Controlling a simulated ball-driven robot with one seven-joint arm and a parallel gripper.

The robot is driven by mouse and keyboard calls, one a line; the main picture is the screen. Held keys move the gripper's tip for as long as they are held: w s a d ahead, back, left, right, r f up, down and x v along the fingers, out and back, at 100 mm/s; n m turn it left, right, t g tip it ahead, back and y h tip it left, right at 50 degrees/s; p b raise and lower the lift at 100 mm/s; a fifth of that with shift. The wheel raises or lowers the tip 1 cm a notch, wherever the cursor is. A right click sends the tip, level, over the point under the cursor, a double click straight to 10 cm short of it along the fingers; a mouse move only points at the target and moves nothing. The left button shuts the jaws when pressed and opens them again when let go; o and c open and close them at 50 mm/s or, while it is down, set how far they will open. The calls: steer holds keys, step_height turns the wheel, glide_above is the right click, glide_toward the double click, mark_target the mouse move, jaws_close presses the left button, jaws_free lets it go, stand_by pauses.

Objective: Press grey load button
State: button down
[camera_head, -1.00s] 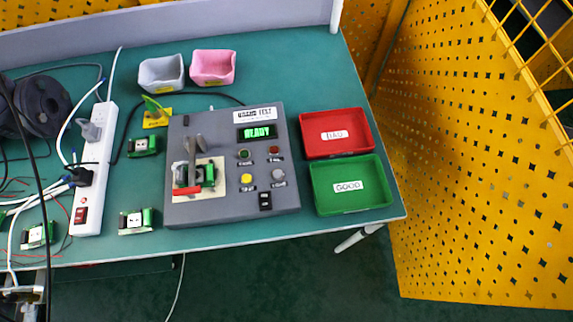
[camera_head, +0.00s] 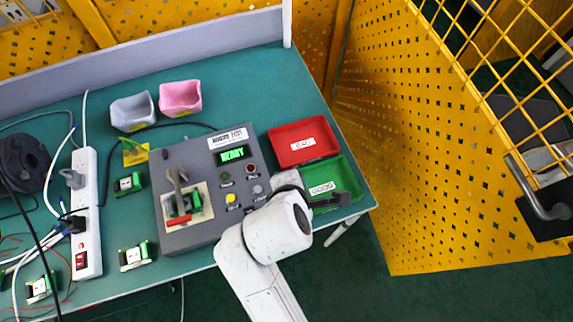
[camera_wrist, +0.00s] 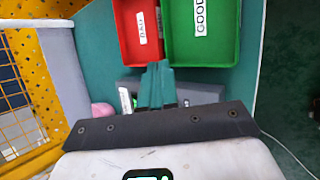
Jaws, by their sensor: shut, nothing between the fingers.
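The grey test box (camera_head: 180,238) stands on the teal table, its green display (camera_head: 232,154) reading READY. The grey button (camera_head: 257,189) is on its right side, below the red button (camera_head: 250,169) and right of the yellow button (camera_head: 230,198). My gripper (camera_head: 338,199) is over the green GOOD tray, right of the box and apart from the button. In the wrist view, its fingers (camera_wrist: 157,84) are shut and empty, covering part of the box (camera_wrist: 205,94). The grey button cannot be made out in that view.
The red BAD tray (camera_head: 296,143) and green GOOD tray (camera_head: 346,170) lie right of the box. A grey bin (camera_head: 133,112) and pink bin (camera_head: 181,98) stand behind it. A power strip (camera_head: 87,225) and several green boards are at left. A yellow perforated panel (camera_head: 440,150) borders the right.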

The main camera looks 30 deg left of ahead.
steer(key=s+a+r+n, duration=0.1)
steer(key=s+a+n, duration=0.1)
steer(key=a, duration=0.2)
steer(key=s+a+r+n+y, duration=0.1)
steer(key=s+a+r+n, duration=0.1)
steer(key=a, duration=0.2)
steer(key=shift+a+r+n+t+y+p, duration=0.3)
steer(key=shift+a+t+p, duration=0.05)
steer(key=shift+t, duration=0.05)
steer(key=shift+f, duration=0.15)
steer(key=b, duration=0.9)
glide_above(258, 193)
step_height(258, 193, down, 7)
steer(key=shift+r, duration=0.2)
steer(key=shift+f, duration=0.95)
steer(key=shift+f, duration=0.15)
steer(key=shift+f, duration=0.3)
